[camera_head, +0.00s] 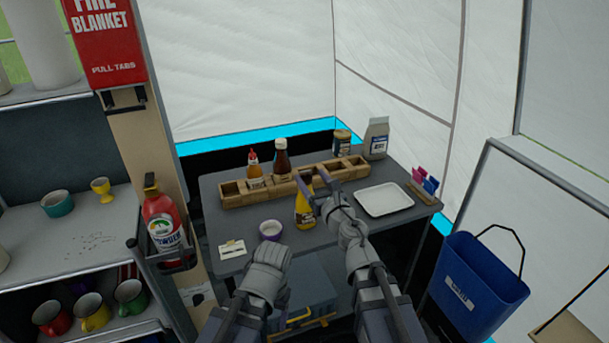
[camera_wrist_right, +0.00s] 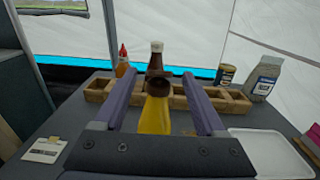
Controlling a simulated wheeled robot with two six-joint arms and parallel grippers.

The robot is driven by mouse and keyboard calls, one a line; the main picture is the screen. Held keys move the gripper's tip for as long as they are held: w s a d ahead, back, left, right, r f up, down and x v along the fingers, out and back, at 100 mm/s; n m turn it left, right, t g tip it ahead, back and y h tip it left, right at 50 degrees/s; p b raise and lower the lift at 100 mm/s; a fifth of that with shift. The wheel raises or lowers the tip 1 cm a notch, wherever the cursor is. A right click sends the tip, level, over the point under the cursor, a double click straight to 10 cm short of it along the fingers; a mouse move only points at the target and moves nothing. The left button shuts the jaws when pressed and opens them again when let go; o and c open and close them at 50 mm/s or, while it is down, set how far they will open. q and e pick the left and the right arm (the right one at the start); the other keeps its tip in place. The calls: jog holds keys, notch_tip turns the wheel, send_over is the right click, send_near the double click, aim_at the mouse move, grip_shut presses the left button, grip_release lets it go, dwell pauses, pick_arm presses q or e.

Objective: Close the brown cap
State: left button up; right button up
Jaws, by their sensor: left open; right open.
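A yellow bottle (camera_head: 305,213) stands upright on the dark table, in front of the wooden holder. In the right wrist view the yellow bottle (camera_wrist_right: 155,117) has a dark brown cap (camera_wrist_right: 157,86) on top; I cannot tell whether its lid is raised. My right gripper (camera_head: 311,176) is open around the bottle's upper part, one finger on each side. In the wrist view its fingers (camera_wrist_right: 158,88) stand apart with gaps to the bottle. My left gripper (camera_head: 268,258) is low at the table's front edge, left of the bottle and empty; its fingers are hard to make out.
The wooden holder (camera_head: 235,197) carries a red-tipped bottle (camera_head: 255,171) and a brown sauce bottle (camera_head: 282,160). A jar (camera_head: 342,144) and a carton (camera_head: 376,138) stand behind.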

jog(key=shift+w+a, duration=0.15)
jog(key=shift+w, duration=0.5)
grip_shut()
